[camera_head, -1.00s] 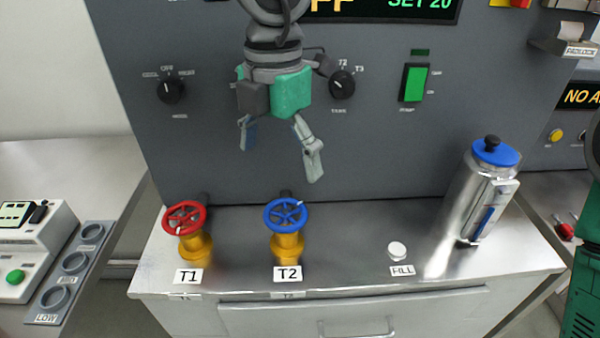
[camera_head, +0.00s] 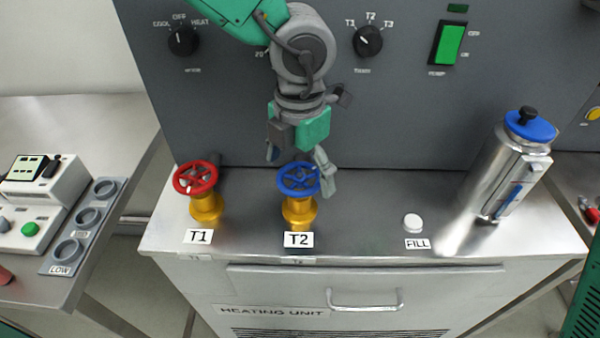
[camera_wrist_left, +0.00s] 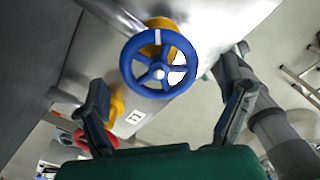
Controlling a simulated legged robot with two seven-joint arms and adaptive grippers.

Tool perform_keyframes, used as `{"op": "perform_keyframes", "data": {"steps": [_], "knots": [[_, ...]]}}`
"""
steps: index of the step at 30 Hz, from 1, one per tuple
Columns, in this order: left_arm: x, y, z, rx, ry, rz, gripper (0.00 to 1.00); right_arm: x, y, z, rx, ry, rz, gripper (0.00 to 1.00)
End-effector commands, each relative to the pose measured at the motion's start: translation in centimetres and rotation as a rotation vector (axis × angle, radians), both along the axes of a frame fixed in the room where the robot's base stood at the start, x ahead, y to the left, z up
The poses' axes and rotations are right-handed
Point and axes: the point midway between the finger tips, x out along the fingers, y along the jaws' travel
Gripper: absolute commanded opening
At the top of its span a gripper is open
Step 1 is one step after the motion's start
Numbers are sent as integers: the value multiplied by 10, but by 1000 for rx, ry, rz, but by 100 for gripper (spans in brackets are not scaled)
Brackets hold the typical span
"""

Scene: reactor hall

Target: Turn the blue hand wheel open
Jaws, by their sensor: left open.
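The blue hand wheel (camera_head: 298,179) sits on a yellow valve body (camera_head: 299,210) behind the T2 label on the steel bench. My left gripper (camera_head: 300,168) points down at it from above, its fingers spread apart near the back and right side of the rim. In the left wrist view the blue wheel (camera_wrist_left: 159,66) shows whole, with a white mark on its rim, beyond the open fingertips (camera_wrist_left: 170,92). Nothing is between the fingers. I cannot tell from the head view whether a finger touches the rim. My right gripper is in neither current view.
A red hand wheel (camera_head: 196,178) on a yellow valve stands left at T1. A white FILL cap (camera_head: 413,223) and a steel canister with blue lid (camera_head: 512,165) stand right. The grey control panel (camera_head: 400,110) rises behind. Bench between T2 and FILL is clear.

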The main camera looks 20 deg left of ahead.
Motion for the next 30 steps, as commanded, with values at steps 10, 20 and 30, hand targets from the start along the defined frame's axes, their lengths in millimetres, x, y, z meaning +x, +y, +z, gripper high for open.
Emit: {"op": "perform_keyframes", "data": {"steps": [10,20,30], "knots": [[0,0,-11,0,-1,1,89,0,0,-1,0,0,0,0],[1,0,-11,0,-1,1,38,0,0,-1,0,0,0,0],[1,0,-9,-1,-1,59,39,0,0,6,0,0,0,0]]}}
